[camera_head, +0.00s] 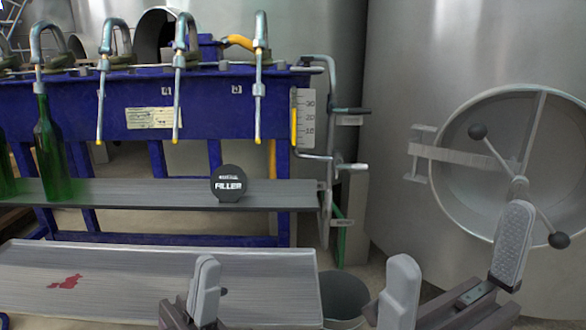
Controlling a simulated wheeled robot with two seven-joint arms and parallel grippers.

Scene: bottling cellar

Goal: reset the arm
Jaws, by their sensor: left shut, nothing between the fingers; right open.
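My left gripper (204,290) is at the bottom of the head view, in front of the near grey table. Its fingers are together with nothing between them. My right gripper (455,270) is at the lower right, its two grey fingers spread wide apart with nothing between them. It is in front of the steel tank with the round hatch. Neither gripper appears to hold anything. The lower parts of both arms are cut off by the bottom edge.
A near grey table (120,260) bears a red stain (66,282). Behind it, a shelf (130,192) carries green bottles (50,155) and a black FILLER sign (229,184) under a blue filling machine (215,110). A dark bucket (345,296) stands between the grippers. A steel tank (400,100) fills the right.

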